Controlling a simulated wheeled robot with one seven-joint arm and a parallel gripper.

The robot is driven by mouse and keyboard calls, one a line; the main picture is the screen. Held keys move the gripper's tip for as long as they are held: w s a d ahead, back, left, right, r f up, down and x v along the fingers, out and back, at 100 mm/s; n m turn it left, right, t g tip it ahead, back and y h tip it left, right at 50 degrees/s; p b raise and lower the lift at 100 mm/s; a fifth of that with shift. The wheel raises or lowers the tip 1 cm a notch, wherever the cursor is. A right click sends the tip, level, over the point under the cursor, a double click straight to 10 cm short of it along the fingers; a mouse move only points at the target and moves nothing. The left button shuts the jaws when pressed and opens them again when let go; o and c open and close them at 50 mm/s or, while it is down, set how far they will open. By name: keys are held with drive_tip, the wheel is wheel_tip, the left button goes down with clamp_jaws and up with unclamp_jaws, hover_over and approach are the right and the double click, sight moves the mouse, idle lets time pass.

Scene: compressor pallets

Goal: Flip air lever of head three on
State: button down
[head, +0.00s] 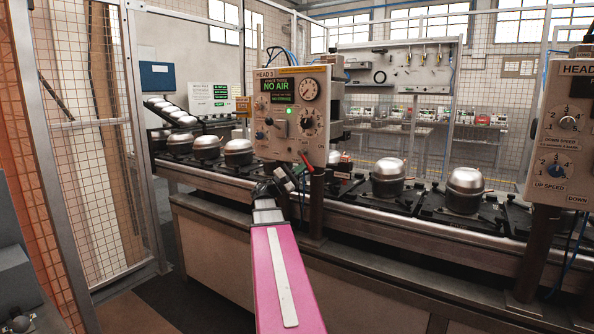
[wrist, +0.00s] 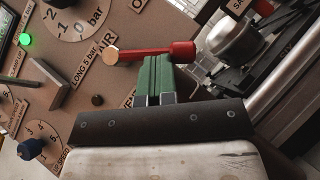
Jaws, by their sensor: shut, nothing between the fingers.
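The HEAD 3 panel (head: 285,90) is a beige control box whose display reads NO AIR. Its red air lever (head: 307,160) sits at the lower right edge and points downward. In the wrist view the red lever (wrist: 155,52) runs from a brass-coloured pivot to a thick red knob at right, beside the AIR lettering. My gripper (head: 287,172) is in front of the panel's lower edge. In the wrist view its green fingers (wrist: 153,66) are shut together and empty, with their tips right at the lever's shaft. I cannot tell whether they touch it.
A conveyor (head: 355,205) with several silver compressors runs behind and beside the panel. Another head panel (head: 562,140) stands at right. A mesh fence (head: 75,130) closes the left side. In the wrist view a silver compressor (wrist: 232,38) lies beyond the lever knob.

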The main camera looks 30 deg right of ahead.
drive_tip(key=shift+s+d+r+n+t+h, duration=0.2)
drive_tip(key=shift+s+r+n+t+h, duration=0.2)
drive_tip(key=shift+s+n+t, duration=0.35)
drive_tip(key=shift+s+d+r+n+t+h, duration=0.25)
drive_tip(key=shift+s+r+n+t+h, duration=0.25)
drive_tip(key=shift+n, duration=0.5)
drive_tip(key=shift+s+d+r+n+t+h, duration=0.2)
drive_tip(key=shift+s+r+n+t, duration=0.25)
drive_tip(key=shift+n+t, duration=0.35)
drive_tip(key=shift+s+d, duration=0.15)
drive_tip(key=shift+s, duration=0.05)
drive_tip(key=shift+w, duration=0.2)
